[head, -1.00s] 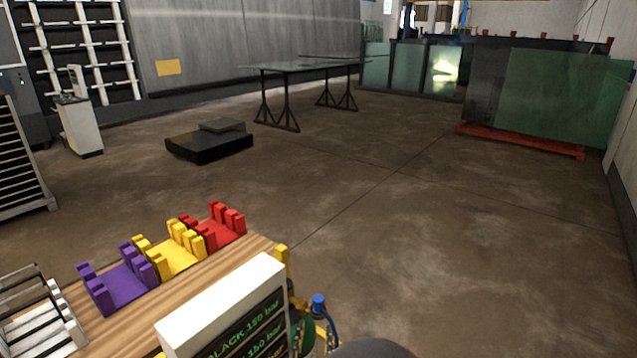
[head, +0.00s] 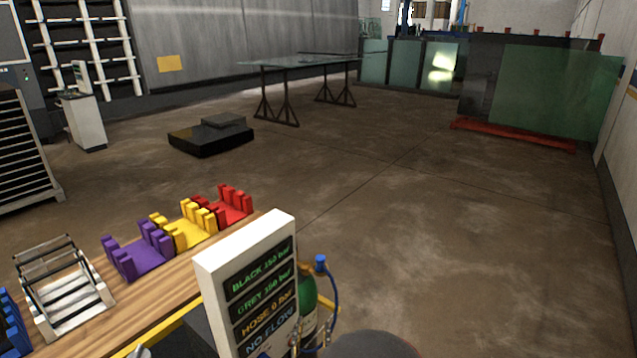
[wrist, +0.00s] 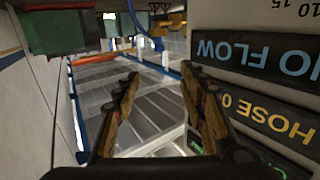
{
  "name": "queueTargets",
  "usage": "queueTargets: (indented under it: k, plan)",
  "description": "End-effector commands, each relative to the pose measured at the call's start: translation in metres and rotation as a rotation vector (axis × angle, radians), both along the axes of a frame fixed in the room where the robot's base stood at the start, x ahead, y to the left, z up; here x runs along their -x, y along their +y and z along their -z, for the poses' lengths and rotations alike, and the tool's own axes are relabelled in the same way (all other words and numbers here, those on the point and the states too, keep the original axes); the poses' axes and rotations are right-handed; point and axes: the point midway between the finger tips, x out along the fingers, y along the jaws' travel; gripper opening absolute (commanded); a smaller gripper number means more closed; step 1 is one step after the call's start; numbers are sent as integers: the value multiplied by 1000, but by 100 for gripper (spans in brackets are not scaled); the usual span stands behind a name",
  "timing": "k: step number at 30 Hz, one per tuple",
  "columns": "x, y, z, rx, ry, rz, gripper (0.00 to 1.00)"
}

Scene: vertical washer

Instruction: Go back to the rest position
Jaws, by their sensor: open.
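My gripper (wrist: 160,95) shows in the wrist view with its two fingers spread apart and nothing between them. It is open. In that view a display panel (wrist: 265,60) with the words NO FLOW and HOSE stands close on the right, upside down in the picture. In the head view the gripper cannot be made out. The same white panel (head: 250,270) stands at the bottom centre and reads BLACK, GREY, HOSE 0 bar and NO FLOW.
A wooden bench (head: 150,300) carries purple (head: 140,255), yellow (head: 185,230) and red (head: 230,205) holders and a white rack (head: 65,300). A green bottle with a blue-capped fitting (head: 320,262) stands right of the panel.

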Motion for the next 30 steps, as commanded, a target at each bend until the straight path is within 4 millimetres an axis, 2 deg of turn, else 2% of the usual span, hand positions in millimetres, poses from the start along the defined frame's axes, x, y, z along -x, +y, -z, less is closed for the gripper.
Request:
queueTargets:
  k: [5, 11, 17, 21, 26, 30]
  plan:
    - [2, 7, 25, -11, 93, -27, 42]
    - [14, 18, 68, -14, 252, -78, 42]
    - [40, 37, 113, -17, 469, -160, 42]
    - [73, 57, 134, -20, 673, -249, 42]
    - [114, 65, 130, -20, 907, -343, 42]
    - [148, 52, 104, -3, 1077, -400, 42]
